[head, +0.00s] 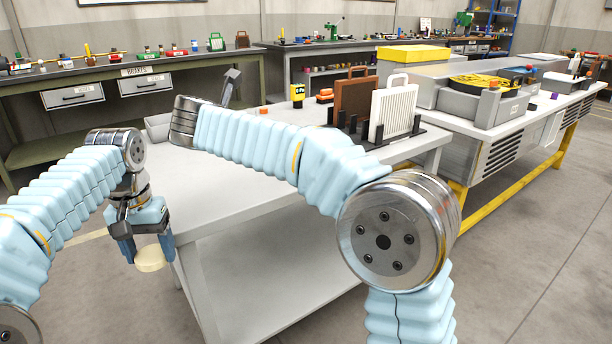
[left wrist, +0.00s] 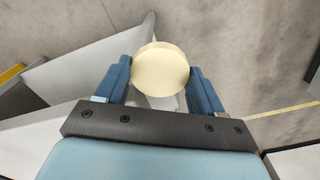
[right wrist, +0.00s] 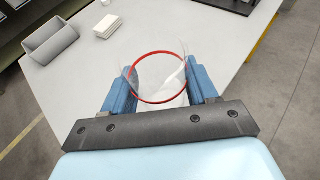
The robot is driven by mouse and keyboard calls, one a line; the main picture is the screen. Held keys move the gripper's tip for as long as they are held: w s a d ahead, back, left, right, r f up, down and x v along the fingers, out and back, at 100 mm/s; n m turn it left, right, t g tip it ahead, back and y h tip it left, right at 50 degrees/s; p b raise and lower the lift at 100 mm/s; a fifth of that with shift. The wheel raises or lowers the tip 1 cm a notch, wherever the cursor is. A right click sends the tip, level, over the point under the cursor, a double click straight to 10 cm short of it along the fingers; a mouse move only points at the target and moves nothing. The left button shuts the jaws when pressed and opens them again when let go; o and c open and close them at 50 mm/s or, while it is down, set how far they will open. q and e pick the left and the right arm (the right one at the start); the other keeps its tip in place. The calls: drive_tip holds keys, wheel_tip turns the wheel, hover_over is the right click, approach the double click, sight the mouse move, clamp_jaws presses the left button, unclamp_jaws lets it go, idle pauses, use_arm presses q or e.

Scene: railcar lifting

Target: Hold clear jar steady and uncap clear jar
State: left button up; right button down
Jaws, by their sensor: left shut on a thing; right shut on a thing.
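My left gripper (head: 148,248) points down beyond the near left end of the white table. It is shut on a round, flat cream lid (head: 150,259), which also shows between its blue fingers in the left wrist view (left wrist: 160,68). My right gripper (right wrist: 160,88) is shut on the clear jar (right wrist: 153,95), a see-through vessel with a red ring round its open-looking top. The jar is above the white table in the right wrist view. The lid and the jar are apart. In the head view my right arm hides the jar and right gripper.
The white table (head: 262,255) has an open grey bin (right wrist: 50,41) and a small white stack (right wrist: 107,27). A black rack (head: 400,138) holds a brown and a white panel at its far right. Much of the tabletop is clear. Workbenches with parts stand behind.

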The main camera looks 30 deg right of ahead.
sight(151, 255)
use_arm(q)
drive_tip(key=shift+f+b, duration=0.4)
drive_tip(key=shift+f, duration=0.05)
drive_tip(key=shift+f+b, duration=0.4)
use_arm(e)
drive_tip(key=d+f, duration=0.2)
drive_tip(key=d, duration=0.2)
drive_tip(key=s+d+f, duration=0.1)
drive_tip(key=d+f, duration=0.2)
drive_tip(key=d, duration=0.1)
drive_tip(key=d+f, duration=0.3)
drive_tip(key=d, duration=0.1)
drive_tip(key=shift+s, duration=0.25)
use_arm(q)
drive_tip(key=shift+f, duration=0.15)
use_arm(e)
drive_tip(key=shift+s+d+f, duration=0.1)
drive_tip(key=shift+d+f, duration=0.5)
drive_tip(key=shift+f, duration=0.1)
use_arm(q)
drive_tip(key=shift+f+b, duration=0.4)
drive_tip(key=shift+b, duration=0.15)
use_arm(e)
drive_tip(key=shift+d+f, duration=0.2)
drive_tip(key=shift+f, duration=1.55)
